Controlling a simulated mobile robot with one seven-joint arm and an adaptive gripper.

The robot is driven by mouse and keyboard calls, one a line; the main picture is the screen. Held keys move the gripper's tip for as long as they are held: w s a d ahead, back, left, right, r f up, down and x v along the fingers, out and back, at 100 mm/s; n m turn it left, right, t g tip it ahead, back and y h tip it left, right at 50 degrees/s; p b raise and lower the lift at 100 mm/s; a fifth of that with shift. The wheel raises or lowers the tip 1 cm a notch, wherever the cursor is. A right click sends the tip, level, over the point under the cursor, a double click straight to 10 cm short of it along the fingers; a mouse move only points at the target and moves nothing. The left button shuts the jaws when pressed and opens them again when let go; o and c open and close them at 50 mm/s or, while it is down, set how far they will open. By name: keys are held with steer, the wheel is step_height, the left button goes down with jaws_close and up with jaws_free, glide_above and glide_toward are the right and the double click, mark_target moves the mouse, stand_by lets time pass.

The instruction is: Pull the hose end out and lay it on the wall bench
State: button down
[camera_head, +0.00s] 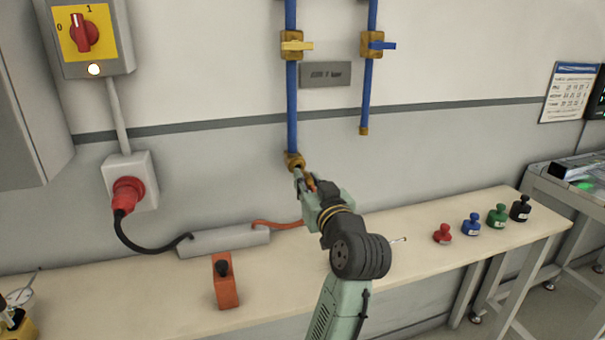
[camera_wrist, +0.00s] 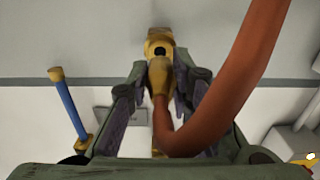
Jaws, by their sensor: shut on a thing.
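My gripper (camera_head: 303,180) is shut on the brass hose end (camera_wrist: 160,78), with a finger on either side of it in the wrist view (camera_wrist: 158,95). The orange-brown hose (camera_wrist: 222,95) curves from the hose end up to the right. The hose end is right at the brass outlet (camera_head: 294,160) of the left blue pipe. In the wrist view the outlet's dark opening (camera_wrist: 159,50) partly shows just beyond the hose end. I cannot tell whether the two still touch. The pale wall bench (camera_head: 400,222) runs below along the wall.
A grey bar (camera_head: 222,241) and an orange block with a black knob (camera_head: 225,281) are on the bench at left. Red (camera_head: 443,234), blue (camera_head: 471,225), green (camera_head: 497,216) and black (camera_head: 520,209) knobbed pieces stand at right. Bench between my arm and the red piece looks mostly clear.

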steer(key=shift+v, duration=1)
